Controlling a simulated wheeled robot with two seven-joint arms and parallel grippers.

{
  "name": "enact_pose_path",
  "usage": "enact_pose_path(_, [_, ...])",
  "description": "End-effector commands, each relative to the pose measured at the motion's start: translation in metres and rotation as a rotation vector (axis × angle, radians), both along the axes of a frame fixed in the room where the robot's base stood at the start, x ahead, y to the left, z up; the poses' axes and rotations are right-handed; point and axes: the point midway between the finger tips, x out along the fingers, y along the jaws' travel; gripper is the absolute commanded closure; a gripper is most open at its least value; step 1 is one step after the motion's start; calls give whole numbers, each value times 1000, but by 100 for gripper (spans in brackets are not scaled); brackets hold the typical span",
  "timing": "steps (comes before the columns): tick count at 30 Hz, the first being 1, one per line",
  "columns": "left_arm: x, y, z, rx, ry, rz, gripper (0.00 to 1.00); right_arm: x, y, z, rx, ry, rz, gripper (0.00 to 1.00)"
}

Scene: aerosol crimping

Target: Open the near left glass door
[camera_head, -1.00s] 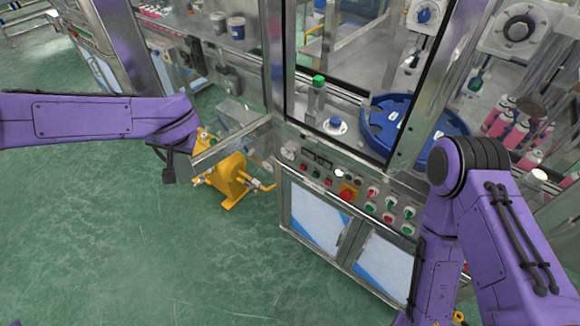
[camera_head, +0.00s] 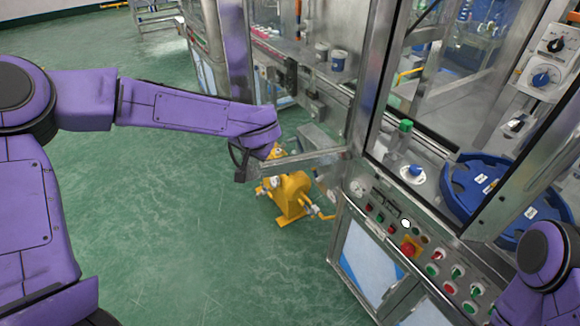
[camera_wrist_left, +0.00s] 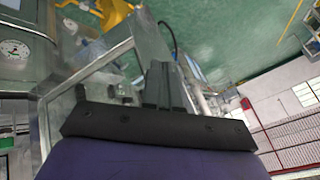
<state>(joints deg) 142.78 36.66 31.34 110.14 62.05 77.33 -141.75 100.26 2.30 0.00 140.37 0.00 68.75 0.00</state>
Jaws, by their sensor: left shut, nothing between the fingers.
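A framed glass door stands out to the left from the machine's corner post. Its bottom metal rail (camera_head: 305,158) and upright outer edge (camera_head: 236,50) show in the head view, and other equipment is visible through the pane. My left gripper (camera_head: 268,150) is at the lower outer corner of this frame; my wrist hides its fingers there. In the left wrist view, my left gripper (camera_wrist_left: 168,85) is shut and empty, close beside a silver frame bar (camera_wrist_left: 95,68); I cannot tell whether they touch. My right arm shows at the lower right, but its gripper is out of view.
A yellow pump-like unit (camera_head: 288,195) stands on the floor below the rail. The control panel (camera_head: 405,235) has buttons and a red knob. Above it are a blue rotary plate (camera_head: 470,190) and a green-capped part (camera_head: 405,126).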

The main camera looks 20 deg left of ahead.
Motion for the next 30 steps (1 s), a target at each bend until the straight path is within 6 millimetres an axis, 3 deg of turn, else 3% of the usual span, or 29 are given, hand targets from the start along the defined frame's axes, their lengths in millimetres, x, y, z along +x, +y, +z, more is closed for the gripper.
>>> enact_pose_path(8, [-26, -27, 3, 2, -2, -5, 100, 0, 0, -1, 0, 0, 0, 100])
enact_pose_path(12, [-49, -24, 37, -2, -8, -1, 100, 0, 0, -10, -1, -1, 0, 100])
enact_pose_path(18, [-72, -28, 69, 0, -4, -11, 100, 0, 0, -14, 0, 0, 0, 100])
enact_pose_path(30, [-81, -25, 80, -19, -18, 27, 100, 0, 0, -14, 0, 0, 0, 100])
